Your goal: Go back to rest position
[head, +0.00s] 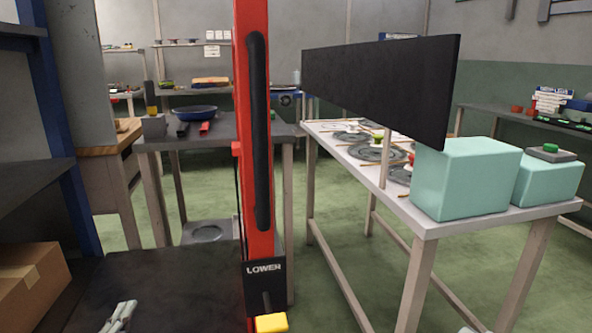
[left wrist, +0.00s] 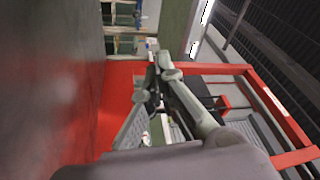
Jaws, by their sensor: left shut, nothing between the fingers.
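My left gripper (head: 120,316) shows at the bottom left of the head view, above a dark flat surface, with only its grey fingers in the picture. In the left wrist view the left gripper (left wrist: 158,70) is shut, with its fingers together and nothing held.
A red post (head: 258,160) with a black handle and a "LOWER" label stands close in front. A cardboard box (head: 28,285) sits at left. A blue pan (head: 197,112) rests on a table behind.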

